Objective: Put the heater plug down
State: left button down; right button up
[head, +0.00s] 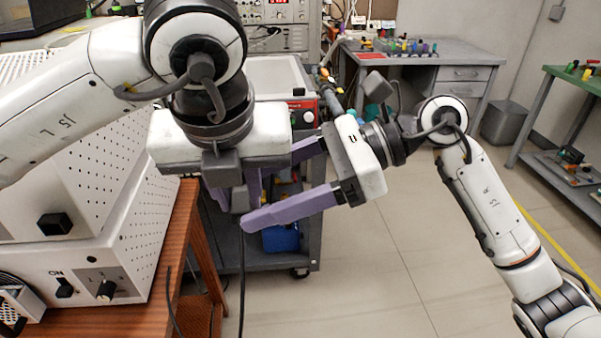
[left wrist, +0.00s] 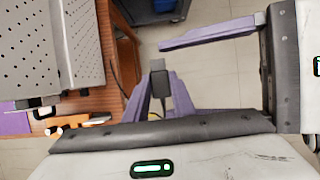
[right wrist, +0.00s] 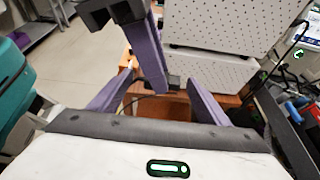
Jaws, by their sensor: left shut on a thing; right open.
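The heater plug (left wrist: 158,82) is a small dark grey block between the purple fingers of my left gripper (left wrist: 163,92). In the head view it shows partly at the tips of my left gripper (head: 238,198), with a black cable (head: 241,275) hanging below. In the right wrist view the plug (right wrist: 174,82) sits at the end of the left gripper's purple finger. My right gripper (head: 262,190) is open, its purple fingers spread on either side of the left fingertips. In the right wrist view the plug is between the open right fingers (right wrist: 158,97); contact cannot be told.
A brown wooden table (head: 180,240) with a white perforated machine (head: 110,215) is at the left. A grey cart (head: 310,220) stands behind the grippers, with a blue bin (head: 281,238). A grey desk (head: 450,70) is farther back.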

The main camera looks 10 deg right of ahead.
aim_at(241, 203)
jog(key=shift+x, duration=1.25)
jog(key=c, duration=1.1)
pick_arm(q)
jog(key=c, duration=1.4)
grip_release()
pick_arm(e)
jog(key=shift+c, duration=0.2)
